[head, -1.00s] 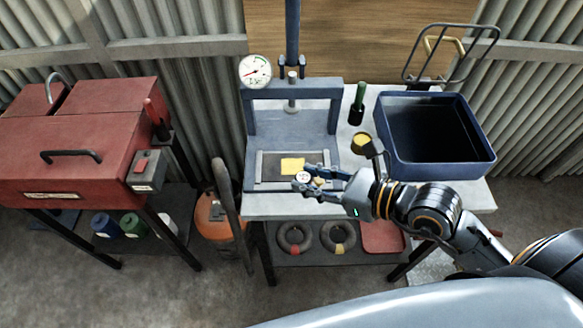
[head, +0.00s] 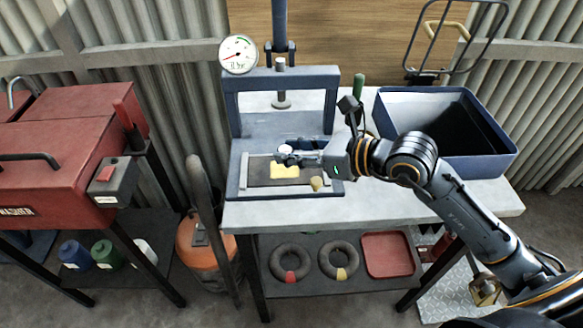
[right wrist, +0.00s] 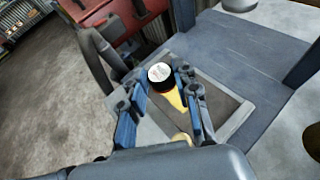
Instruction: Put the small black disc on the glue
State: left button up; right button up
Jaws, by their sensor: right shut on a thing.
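The small black disc (right wrist: 160,82) has a pale, printed top and sits between the fingers of my right gripper (right wrist: 162,92), which is shut on it. In the head view the disc's pale top (head: 285,149) shows at the tips of the right gripper (head: 288,156). The yellow glue (head: 284,171) is a patch on the dark plate (head: 258,172) of the blue press. In the right wrist view the glue (right wrist: 174,99) shows partly below the disc. The disc looks held above the plate near the glue's back edge; the exact gap is unclear. My left gripper is not in view.
A small tan cylinder (head: 316,184) stands at the plate's front right. The press frame (head: 232,105) rises behind, its ram (head: 281,98) above the plate. A blue bin (head: 450,165) stands right, beside a green-handled tool (head: 359,90). A red box (head: 60,165) is left.

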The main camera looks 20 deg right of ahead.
aim_at(292, 172)
jog(key=shift+w+d+f, duration=0.1)
jog(key=shift+w+f, duration=0.8)
jog(key=shift+f, duration=0.2)
notch_tip(292, 172, down, 4)
jog(key=shift+w+r, duration=0.1)
jog(key=shift+r, duration=0.15)
jog(key=shift+f, duration=0.2)
jog(key=o, duration=0.9)
jog(key=shift+r, duration=0.1)
